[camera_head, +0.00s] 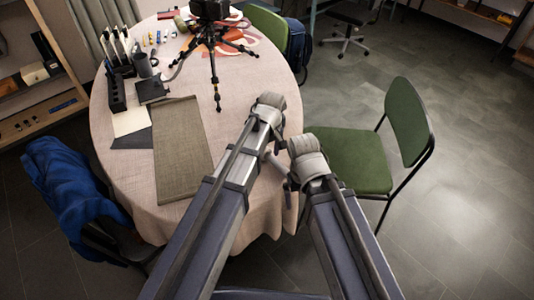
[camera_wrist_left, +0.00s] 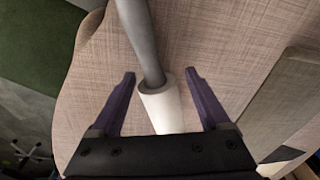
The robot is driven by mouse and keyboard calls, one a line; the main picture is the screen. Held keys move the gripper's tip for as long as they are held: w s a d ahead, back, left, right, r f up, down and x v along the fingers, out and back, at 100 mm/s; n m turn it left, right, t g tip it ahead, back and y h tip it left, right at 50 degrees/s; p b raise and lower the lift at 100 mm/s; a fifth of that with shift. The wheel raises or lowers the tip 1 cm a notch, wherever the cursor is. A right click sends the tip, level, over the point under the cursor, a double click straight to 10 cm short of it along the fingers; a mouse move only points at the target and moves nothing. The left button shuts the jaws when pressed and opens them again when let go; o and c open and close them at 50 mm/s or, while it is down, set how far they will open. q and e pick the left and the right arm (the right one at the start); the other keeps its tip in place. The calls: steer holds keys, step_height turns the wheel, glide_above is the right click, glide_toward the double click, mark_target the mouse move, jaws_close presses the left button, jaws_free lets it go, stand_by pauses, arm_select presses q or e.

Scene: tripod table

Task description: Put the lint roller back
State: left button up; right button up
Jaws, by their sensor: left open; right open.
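The lint roller has a white cylinder (camera_wrist_left: 161,107) and a grey handle. In the left wrist view, the handle runs up out of the picture. My left gripper (camera_wrist_left: 159,74) is open, with one dark purple finger on each side of the roller. Gaps show between the fingers and the roller, and the lower end of the cylinder is hidden behind the gripper body. In the head view, my arms cover this area and I cannot clearly make out the roller. My right gripper's fingers are hidden from view.
The round table has a pinkish cloth (camera_head: 130,185). On it are a grey-brown mat (camera_head: 181,150), a black tripod (camera_head: 213,60), a dark holder (camera_head: 117,92), a mug (camera_head: 143,65) and papers. A green chair (camera_head: 355,160) stands at right, and a blue jacket (camera_head: 70,190) hangs at left.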

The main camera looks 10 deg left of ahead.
step_height(320, 180, up, 12)
steer(key=p, duration=1.1)
steer(key=shift+f, duration=0.15)
